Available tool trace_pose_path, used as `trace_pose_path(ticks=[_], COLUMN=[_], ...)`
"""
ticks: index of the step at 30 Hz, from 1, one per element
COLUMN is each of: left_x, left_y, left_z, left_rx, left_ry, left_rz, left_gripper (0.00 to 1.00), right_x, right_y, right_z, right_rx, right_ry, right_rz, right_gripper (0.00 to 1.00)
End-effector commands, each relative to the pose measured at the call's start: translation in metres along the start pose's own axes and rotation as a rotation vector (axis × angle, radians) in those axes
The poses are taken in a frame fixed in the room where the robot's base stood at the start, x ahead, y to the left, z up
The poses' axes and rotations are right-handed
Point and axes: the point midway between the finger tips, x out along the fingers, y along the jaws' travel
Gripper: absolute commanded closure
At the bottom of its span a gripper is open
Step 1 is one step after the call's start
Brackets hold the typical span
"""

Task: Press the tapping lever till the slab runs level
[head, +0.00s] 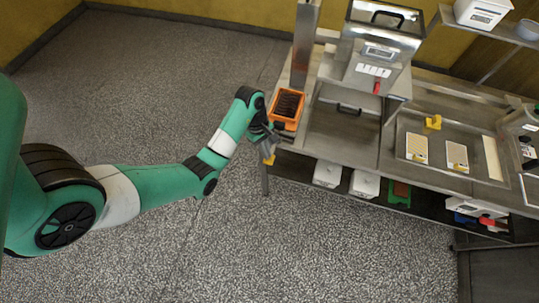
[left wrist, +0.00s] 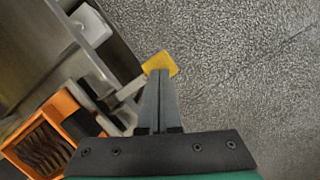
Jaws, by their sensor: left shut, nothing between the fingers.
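The tapping lever, a pale bar with a yellow end pad (head: 269,159), sticks out from the table's left end. In the left wrist view the yellow pad (left wrist: 160,64) lies just past my fingertips, which overlap its near edge; I cannot tell whether they touch. My left gripper (head: 270,148) is small and dark in the head view; in the left wrist view (left wrist: 158,73) its fingers are shut together with nothing between them. I cannot tell which thing is the slab. My right gripper is not in view.
An orange bin (head: 287,108) with dark ridged pieces stands close beside my left gripper. A metal tray (head: 437,179) at right holds pale ridged pieces and a yellow item. Open floor lies left of the table.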

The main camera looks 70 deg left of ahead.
Motion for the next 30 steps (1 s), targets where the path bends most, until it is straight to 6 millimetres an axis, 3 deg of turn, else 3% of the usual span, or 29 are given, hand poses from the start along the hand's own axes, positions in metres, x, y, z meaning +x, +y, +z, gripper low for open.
trace_pose_path(ticks=[5,6,11,19,30], left_x=[0.028,0.019,0.017,0.000,-0.005], left_y=[0.000,0.000,0.000,0.000,0.000], left_z=[-0.007,-0.005,-0.006,-0.031,-0.031], left_rx=[0.000,0.000,-0.001,-0.003,0.000], left_ry=[0.000,0.000,0.000,-0.005,-0.005], left_rz=[0.000,0.001,0.000,0.002,0.002], left_gripper=[1.00,1.00,1.00,1.00,1.00], right_x=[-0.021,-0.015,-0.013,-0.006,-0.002], right_y=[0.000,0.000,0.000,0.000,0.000], right_z=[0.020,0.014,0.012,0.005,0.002], right_rx=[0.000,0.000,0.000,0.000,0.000], right_ry=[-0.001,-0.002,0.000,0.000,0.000], right_rz=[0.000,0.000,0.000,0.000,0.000], right_gripper=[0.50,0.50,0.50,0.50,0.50])
